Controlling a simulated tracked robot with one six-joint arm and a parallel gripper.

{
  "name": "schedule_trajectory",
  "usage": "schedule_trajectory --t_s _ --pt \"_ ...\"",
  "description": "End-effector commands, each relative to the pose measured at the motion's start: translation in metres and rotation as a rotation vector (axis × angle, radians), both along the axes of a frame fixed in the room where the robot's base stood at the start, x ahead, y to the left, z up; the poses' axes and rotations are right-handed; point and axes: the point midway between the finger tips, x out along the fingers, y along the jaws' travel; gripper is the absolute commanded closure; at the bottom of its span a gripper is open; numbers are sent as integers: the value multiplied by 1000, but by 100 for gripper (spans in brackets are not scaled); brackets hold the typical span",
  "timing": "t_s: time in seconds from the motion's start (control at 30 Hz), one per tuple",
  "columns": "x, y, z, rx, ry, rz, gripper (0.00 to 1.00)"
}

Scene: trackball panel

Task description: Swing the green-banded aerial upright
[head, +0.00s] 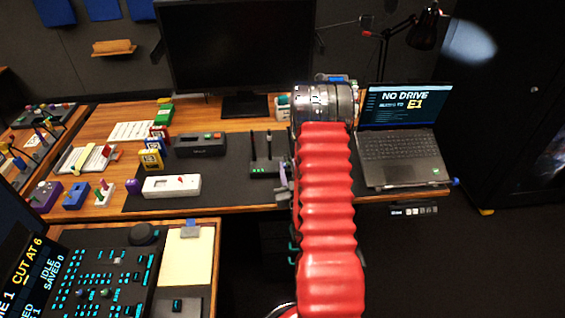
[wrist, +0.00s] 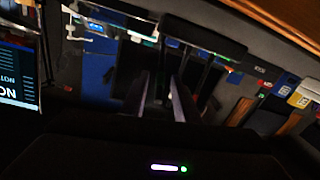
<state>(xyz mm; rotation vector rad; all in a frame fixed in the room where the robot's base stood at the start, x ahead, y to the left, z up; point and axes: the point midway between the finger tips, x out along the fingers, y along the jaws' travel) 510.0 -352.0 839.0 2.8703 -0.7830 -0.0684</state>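A small black router-like box (head: 265,168) with upright dark aerials (head: 253,149) stands on the dark desk mat, just left of my red arm. Faint green shows low on it, but I cannot make out which aerial carries a green band; my arm may hide part of the box. My gripper is mostly hidden behind my arm in the head view. In the wrist view its two grey fingers (wrist: 162,92) stand apart with a dark gap between them, and I see nothing clearly held. Dark slab-like shapes lie beyond the fingertips, too dim to name.
A laptop (head: 402,157) stands right of my arm and a monitor (head: 243,45) behind. A white switch box (head: 172,186) and a grey button box (head: 200,145) lie to the left. A control panel (head: 105,270) and clipboard (head: 188,258) are in front.

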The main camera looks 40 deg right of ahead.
Motion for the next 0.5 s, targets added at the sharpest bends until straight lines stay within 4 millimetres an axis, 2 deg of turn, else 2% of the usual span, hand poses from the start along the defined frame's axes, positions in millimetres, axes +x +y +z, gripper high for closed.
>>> schedule_trajectory --t_s 0.2,0.5 --pt "5 -8 0 0 0 -1 72" --pt "7 -5 0 0 0 5 74"
